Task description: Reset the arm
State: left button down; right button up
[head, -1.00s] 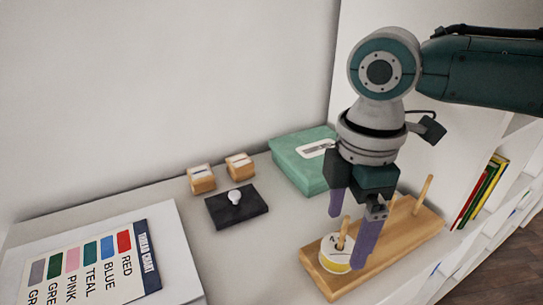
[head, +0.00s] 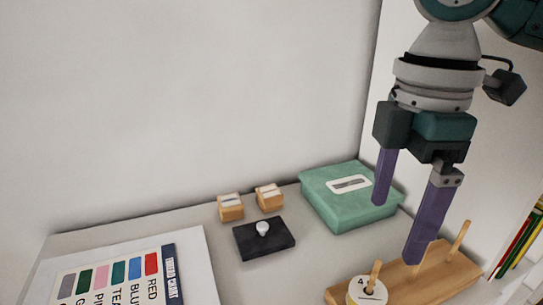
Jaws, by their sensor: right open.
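My right gripper (head: 396,222) hangs from the upper right of the head view with its purple fingers apart and nothing between them. It is above the wooden peg rack (head: 430,276). A white spool (head: 367,291) marked with a 4 sits around the left peg of the rack, and it is partly cut off by the bottom edge. The right peg (head: 460,240) shows bare. The fingers hide part of the rack and part of the teal box behind. My left gripper is not in view.
The teal box (head: 335,213) with a label stands at the back of the cabinet top. Two small wooden blocks (head: 231,207) (head: 270,197) and a black box with a white knob (head: 264,242) are left of it. A thread chart (head: 170,268) lies at front left. Books (head: 520,245) stand at right.

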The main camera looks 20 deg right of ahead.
jog(key=s+a+f+m+t+y, duration=0.1)
jog(key=s+a+f+m, duration=0.15)
jog(key=s+a, duration=0.2)
jog(key=s+a+f+m+t+y, duration=0.1)
jog(key=s+a+f+y, duration=0.1)
jog(key=s+a+f, duration=0.3)
jog(key=s+d+m+t+h, duration=0.25)
jog(key=s+d+m, duration=0.35)
jog(key=m, duration=0.3)
notch_tip(320, 180, up, 37)
jog(key=p, duration=3.7)
jog(key=shift+s+g+p, duration=0.25)
jog(key=shift+g+p, duration=0.15)
jog(key=shift+g, duration=0.05)
jog(key=shift+m, duration=0.25)
